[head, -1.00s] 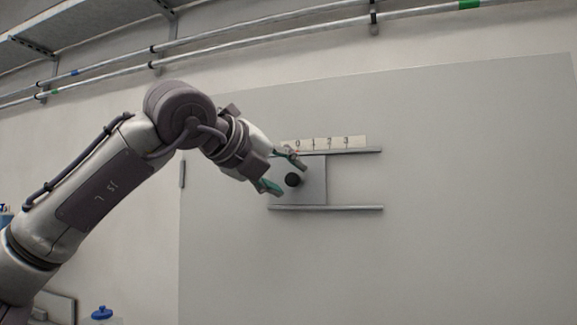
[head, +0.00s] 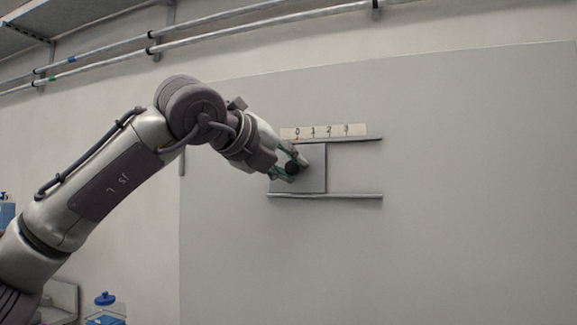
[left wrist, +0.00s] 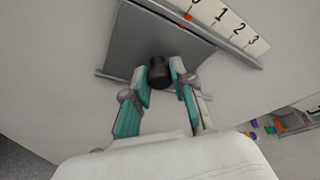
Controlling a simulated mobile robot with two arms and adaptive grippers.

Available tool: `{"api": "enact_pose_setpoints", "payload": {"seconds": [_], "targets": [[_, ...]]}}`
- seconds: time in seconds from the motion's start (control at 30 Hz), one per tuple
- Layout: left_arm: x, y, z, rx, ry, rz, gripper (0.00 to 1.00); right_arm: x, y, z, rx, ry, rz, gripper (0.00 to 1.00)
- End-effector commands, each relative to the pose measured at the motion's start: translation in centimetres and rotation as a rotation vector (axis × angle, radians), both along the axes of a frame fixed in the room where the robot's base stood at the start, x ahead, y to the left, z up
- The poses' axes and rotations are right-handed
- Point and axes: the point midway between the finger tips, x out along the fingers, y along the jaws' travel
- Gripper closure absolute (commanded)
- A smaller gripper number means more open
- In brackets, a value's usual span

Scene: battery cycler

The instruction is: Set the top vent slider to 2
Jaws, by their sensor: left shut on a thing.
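The vent slider is a grey square plate (head: 313,178) with a round black knob (head: 292,168), set between two horizontal rails on a large grey panel. A pale scale strip (head: 325,131) marked 0, 1, 2, 3 runs above the upper rail. A small red mark (left wrist: 188,17) on the plate's upper edge sits by the 0 in the left wrist view. My left gripper (head: 290,170) is shut on the knob, with a teal-padded finger on each side of it. The knob also shows between the fingers in the left wrist view (left wrist: 159,73). My right gripper is in neither view.
The upper rail (head: 355,140) and lower rail (head: 350,196) run on to the right of the plate, with bare panel between them. Pipes (head: 240,27) cross the wall above. A blue-lidded container (head: 105,305) stands at the lower left.

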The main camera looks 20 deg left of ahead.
Motion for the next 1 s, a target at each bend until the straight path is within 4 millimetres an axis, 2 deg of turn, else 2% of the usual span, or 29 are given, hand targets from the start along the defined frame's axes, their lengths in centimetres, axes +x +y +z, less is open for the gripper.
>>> {"api": "enact_pose_setpoints", "payload": {"seconds": [0.13, 0.3, 0.43, 0.77, 0.8, 0.93, 1.0], "targets": [[0.0, -0.6, -0.3, 0.002, 0.001, -0.001, 1.00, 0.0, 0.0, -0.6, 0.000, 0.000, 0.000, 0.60], [-0.2, -3.9, -0.5, 0.003, -0.001, -0.004, 1.00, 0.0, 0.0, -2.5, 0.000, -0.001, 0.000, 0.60], [-0.2, -5.7, -0.3, 0.002, 0.000, -0.003, 1.00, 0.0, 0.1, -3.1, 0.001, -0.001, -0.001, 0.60], [-0.2, -6.0, -0.1, 0.002, 0.002, 0.000, 1.00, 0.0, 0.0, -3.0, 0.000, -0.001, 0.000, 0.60], [-0.2, -6.0, -0.1, 0.002, 0.002, 0.000, 0.72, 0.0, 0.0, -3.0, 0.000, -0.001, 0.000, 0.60], [-0.2, -6.0, -0.1, 0.001, 0.001, 0.000, 0.50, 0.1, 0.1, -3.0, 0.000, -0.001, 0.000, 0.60], [-0.2, -6.0, 0.0, 0.001, 0.001, 0.000, 0.50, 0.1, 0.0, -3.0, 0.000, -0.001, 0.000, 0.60]]}}
